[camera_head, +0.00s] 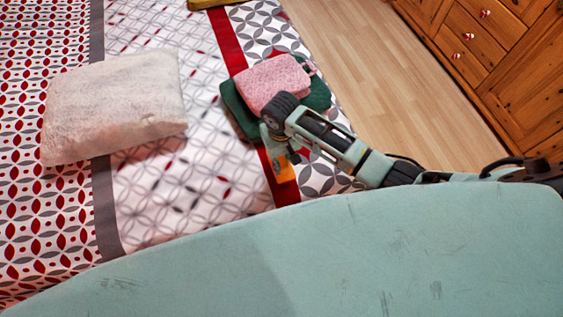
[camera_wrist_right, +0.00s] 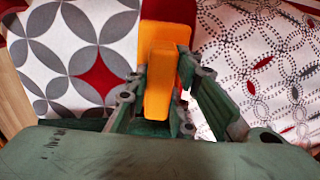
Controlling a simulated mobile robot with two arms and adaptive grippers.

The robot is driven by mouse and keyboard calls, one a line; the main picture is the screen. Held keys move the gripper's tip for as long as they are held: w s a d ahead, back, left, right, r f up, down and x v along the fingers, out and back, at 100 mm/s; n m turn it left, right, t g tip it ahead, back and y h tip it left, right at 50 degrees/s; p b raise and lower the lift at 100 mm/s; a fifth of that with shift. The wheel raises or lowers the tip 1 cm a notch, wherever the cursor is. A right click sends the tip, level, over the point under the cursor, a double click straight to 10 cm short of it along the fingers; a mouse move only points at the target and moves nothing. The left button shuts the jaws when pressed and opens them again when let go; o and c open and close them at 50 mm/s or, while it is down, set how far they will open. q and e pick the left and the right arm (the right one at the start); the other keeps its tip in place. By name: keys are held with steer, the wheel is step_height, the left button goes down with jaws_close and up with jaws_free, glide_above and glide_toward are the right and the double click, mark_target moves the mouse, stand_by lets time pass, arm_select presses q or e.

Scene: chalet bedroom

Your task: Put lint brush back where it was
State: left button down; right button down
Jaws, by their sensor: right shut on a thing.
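The lint brush (camera_wrist_right: 160,80) is orange and sits between the fingers of my right gripper (camera_wrist_right: 158,100) in the right wrist view, with the patterned bedspread behind it. In the head view my right gripper (camera_head: 281,153) reaches in from the right over the bed, and the orange of the brush (camera_head: 285,177) shows just below its fingers. The gripper is shut on the brush. Whether the brush touches the bedspread I cannot tell. My left gripper is not in view.
The bed (camera_head: 180,200) has a red, grey and white patterned cover. A pink folded cloth (camera_head: 270,80) lies on a dark green one (camera_head: 236,108) just beyond my right gripper. A white pillow (camera_head: 115,105) lies at left. Wooden floor (camera_head: 360,75) and a drawer cabinet (camera_head: 485,65) are at right.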

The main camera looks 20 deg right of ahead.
mark_target(281, 158)
steer(key=shift+f, duration=1.75)
steer(key=c, duration=1.5)
jaws_free()
steer(key=shift+f, duration=0.1)
steer(key=shift+c, duration=0.2)
step_height(281, 158, up, 12)
steer(key=shift+r+p, duration=0.15)
steer(key=shift+p, duration=0.2)
steer(key=shift+s, duration=0.15)
